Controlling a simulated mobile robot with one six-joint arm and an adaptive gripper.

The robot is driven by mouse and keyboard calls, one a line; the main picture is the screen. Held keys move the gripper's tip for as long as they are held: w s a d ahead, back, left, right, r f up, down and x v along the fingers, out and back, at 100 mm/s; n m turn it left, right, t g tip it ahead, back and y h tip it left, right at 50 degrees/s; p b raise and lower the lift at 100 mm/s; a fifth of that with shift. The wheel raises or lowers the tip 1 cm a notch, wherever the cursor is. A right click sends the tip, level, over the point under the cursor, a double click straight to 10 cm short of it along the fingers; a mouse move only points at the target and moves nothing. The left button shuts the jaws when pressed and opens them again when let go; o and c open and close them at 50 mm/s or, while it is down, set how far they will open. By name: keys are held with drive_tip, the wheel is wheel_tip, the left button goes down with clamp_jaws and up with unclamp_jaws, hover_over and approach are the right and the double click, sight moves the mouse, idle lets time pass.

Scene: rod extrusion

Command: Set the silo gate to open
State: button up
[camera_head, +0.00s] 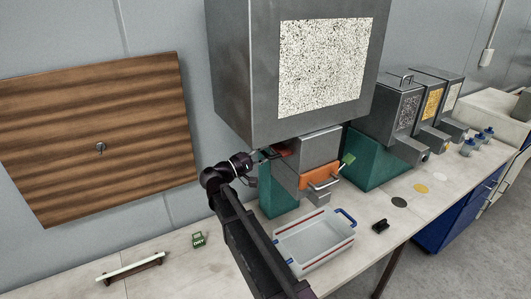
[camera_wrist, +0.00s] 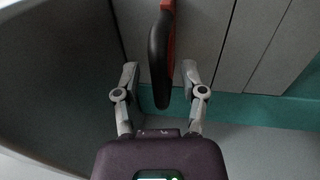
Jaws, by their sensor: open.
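The large grey silo (camera_head: 232,70) with a speckled window hangs above a grey outlet box (camera_head: 318,145) that has an orange front panel (camera_head: 320,176) and a metal handle. A red part (camera_head: 280,153) shows at the left of the outlet, and a green tab (camera_head: 348,159) at its right. My gripper (camera_head: 264,156) is at the left side of the outlet. In the wrist view, a dark handle with a red edge (camera_wrist: 160,55) stands between the two spread fingers of my gripper (camera_wrist: 160,76). Gaps show beside the handle. The head view is too small to show the gate's position.
A clear bin (camera_head: 312,243) with blue handles stands on the bench below the outlet. A small black object (camera_head: 380,226) lies to its right. Smaller hoppers (camera_head: 392,108) stand further right. A green box (camera_head: 198,240) and a pale rod on a stand (camera_head: 130,267) are at left.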

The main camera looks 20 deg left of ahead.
clamp_jaws()
idle(0.5)
